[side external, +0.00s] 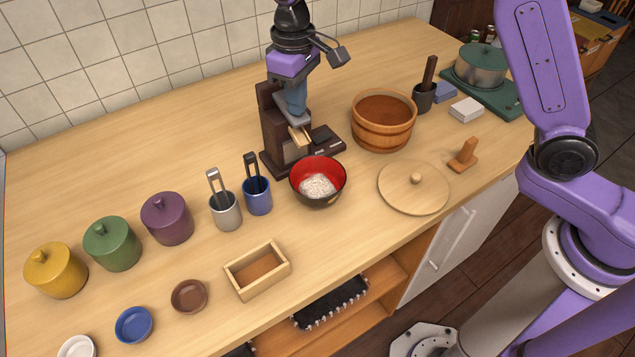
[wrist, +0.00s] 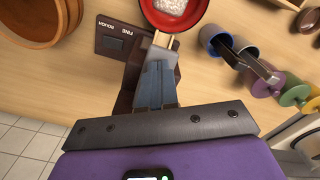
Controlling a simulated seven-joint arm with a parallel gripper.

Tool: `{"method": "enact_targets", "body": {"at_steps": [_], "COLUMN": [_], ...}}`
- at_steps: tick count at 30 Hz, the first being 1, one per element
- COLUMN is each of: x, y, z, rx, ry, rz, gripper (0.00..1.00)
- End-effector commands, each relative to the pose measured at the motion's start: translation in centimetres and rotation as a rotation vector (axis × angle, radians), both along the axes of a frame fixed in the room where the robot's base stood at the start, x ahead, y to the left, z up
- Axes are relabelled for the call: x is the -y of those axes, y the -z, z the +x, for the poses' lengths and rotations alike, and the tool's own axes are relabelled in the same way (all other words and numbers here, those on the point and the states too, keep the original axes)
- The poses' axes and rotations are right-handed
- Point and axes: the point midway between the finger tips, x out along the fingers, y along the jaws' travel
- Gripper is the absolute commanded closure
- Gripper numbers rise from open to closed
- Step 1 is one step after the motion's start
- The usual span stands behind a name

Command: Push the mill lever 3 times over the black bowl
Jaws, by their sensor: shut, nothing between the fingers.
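The dark brown mill (side external: 271,125) stands at the back middle of the counter. Its pale wooden lever (side external: 299,137) points toward the front and also shows in the wrist view (wrist: 162,40). The black bowl (side external: 318,190) has a red inside and stands just in front of the mill, with white, grainy stuff in its bottom; its red inside shows in the wrist view (wrist: 178,25). My gripper (side external: 296,116) is shut and empty, pointing down right over the lever. In the wrist view, its fingers (wrist: 160,60) overlap the lever's near part; I cannot tell whether they touch it.
A wooden tub (side external: 383,137) stands close to the right of the mill, with a round wooden lid (side external: 413,194) in front. Blue (side external: 257,197) and grey (side external: 226,213) cups with tongs stand left of the bowl.

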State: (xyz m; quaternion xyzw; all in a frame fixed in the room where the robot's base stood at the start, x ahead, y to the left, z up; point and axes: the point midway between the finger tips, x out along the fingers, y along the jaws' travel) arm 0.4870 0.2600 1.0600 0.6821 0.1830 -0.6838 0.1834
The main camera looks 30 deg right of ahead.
Motion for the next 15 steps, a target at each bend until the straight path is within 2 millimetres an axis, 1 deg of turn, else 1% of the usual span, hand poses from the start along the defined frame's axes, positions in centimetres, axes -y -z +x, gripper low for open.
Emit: {"method": "enact_targets", "body": {"at_steps": [15], "x": [0.0], "y": [-2.7], "z": [0.1], "rx": [0.003], "ry": [0.0], "rz": [0.002], "gripper": [1.0]}}
